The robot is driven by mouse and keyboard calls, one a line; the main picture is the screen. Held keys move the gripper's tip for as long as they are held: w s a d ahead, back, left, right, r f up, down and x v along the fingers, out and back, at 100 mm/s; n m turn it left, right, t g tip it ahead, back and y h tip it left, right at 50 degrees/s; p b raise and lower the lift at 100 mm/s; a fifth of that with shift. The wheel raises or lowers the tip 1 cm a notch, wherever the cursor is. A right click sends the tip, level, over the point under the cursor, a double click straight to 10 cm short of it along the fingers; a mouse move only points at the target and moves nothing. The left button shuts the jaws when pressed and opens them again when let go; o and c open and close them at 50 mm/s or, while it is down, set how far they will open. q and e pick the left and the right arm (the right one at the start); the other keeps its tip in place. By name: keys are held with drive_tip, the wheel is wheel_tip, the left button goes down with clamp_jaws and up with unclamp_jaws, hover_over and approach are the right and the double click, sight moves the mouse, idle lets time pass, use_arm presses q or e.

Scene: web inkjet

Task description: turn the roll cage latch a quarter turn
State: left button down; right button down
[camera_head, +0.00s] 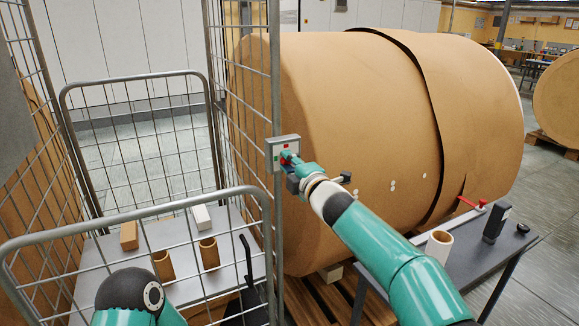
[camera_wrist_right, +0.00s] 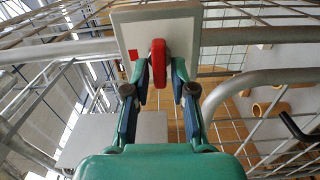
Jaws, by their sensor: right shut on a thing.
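The roll cage latch is a pale grey plate (camera_head: 276,146) on the cage's upright post, with small coloured marks. In the right wrist view the plate (camera_wrist_right: 180,22) fills the top middle, with a red square at its left. The red latch handle (camera_wrist_right: 158,62) points straight down that picture, between the two fingertips. My right gripper (camera_head: 290,160) is shut on the handle; its fingers show on both sides in the wrist view (camera_wrist_right: 158,78). The gripper largely hides the handle in the head view. My left arm shows at bottom left, but its gripper is out of view.
The wire roll cage (camera_head: 140,75) has a shelf (camera_head: 190,270) with cardboard tubes (camera_head: 209,253) and small boxes. A huge brown paper roll (camera_head: 350,130) stands behind the latch. A dark side table (camera_head: 470,255) holds a tube (camera_head: 439,246) and tools at right.

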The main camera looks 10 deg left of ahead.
drive_tip(key=shift+a+f+n, duration=0.15)
drive_tip(key=shift+f+n, duration=0.15)
drive_tip(key=shift+f, duration=0.15)
drive_tip(key=c, duration=1.3)
unclamp_jaws()
drive_tip(key=shift+c, duration=0.2)
drive_tip(key=shift+o, duration=0.8)
drive_tip(key=shift+s+r, duration=0.1)
drive_tip(key=shift+r, duration=0.1)
drive_tip(key=shift+r, duration=0.1)
drive_tip(key=shift+v, duration=0.8)
drive_tip(key=v, duration=1)
drive_tip(key=shift+d, duration=0.25)
